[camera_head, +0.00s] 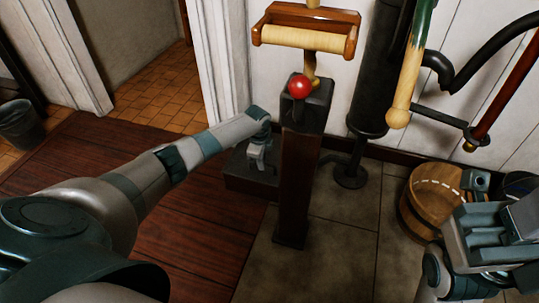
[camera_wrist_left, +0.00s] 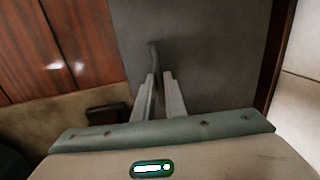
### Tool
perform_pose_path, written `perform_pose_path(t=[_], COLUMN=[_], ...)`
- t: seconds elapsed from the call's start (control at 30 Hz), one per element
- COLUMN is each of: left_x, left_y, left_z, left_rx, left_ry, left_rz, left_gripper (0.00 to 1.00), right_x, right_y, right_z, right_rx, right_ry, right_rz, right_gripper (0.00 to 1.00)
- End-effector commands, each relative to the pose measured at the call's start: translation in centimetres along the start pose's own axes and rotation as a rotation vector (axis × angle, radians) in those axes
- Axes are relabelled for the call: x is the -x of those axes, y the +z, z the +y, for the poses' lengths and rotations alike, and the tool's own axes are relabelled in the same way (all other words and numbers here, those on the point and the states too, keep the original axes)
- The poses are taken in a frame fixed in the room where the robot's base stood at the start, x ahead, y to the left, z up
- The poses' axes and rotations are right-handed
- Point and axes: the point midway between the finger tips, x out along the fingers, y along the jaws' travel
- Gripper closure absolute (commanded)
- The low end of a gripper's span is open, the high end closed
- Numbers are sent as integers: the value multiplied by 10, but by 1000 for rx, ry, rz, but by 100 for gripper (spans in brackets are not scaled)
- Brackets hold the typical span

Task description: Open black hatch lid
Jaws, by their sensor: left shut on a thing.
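The black hatch lid shows in the left wrist view as a flat dark grey panel (camera_wrist_left: 215,45) with a thin, curved dark handle (camera_wrist_left: 154,48). In the head view a low dark box (camera_head: 248,182) stands on the floor behind the wooden post, which hides part of it. My left gripper (camera_head: 259,163) is down at this box. In the left wrist view its two fingers (camera_wrist_left: 159,78) are shut on the handle, one on each side. My right gripper is at the lower right of the head view; its finger gap is not clear.
A wooden post (camera_head: 296,185) with a red ball knob (camera_head: 299,86) stands close right of my left gripper. Black pipes (camera_head: 372,85) run up the wall. A wooden bucket (camera_head: 415,205) stands near my right arm. The plank floor (camera_head: 195,245) at left is clear.

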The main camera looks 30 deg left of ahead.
Motion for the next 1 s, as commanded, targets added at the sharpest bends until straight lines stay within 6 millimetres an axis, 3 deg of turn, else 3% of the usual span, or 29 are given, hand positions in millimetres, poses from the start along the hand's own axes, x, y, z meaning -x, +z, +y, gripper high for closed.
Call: perform_pose_path(t=[0.27, 0.63, 1.0], left_x=[8, 50, 54], left_y=[0, 1, 1], left_z=[-5, -29, -32], left_rx=[2, 3, 3], left_ry=[-6, -15, -16], left_rz=[0, 1, 0], left_gripper=[100, 100, 100], right_x=[-4, -33, -34], right_y=[1, 5, 5], right_z=[1, 3, 3], right_rx=[2, 1, 1], right_ry=[0, 0, 0], right_rz=[-4, -3, -2], right_gripper=[69, 69, 69])
